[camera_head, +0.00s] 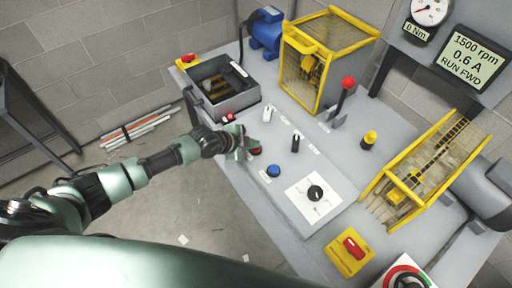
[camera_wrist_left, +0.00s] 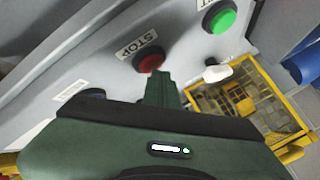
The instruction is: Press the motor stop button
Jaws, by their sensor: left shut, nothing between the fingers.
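The red motor stop button (camera_wrist_left: 150,62) sits on the grey panel below a label reading STOP in the left wrist view. In the head view the red button (camera_head: 256,149) shows partly beside my left gripper (camera_head: 242,153). My left gripper (camera_wrist_left: 160,78) is shut and empty, its tip overlapping the button's lower edge in the wrist view. I cannot tell whether it touches. A green button (camera_wrist_left: 222,20) is to the right of the red one in the wrist view. The display (camera_head: 472,59) reads 1500 rpm, 0.6 A, RUN FWD. My right gripper is not in view.
A blue button (camera_head: 273,171), black knob (camera_head: 316,193) and toggle switches (camera_head: 296,141) are on the same panel. A red-knobbed lever (camera_head: 346,88) stands farther back. Yellow cages (camera_head: 326,60) and an open metal box (camera_head: 222,87) stand around it. Floor is open left of the bench.

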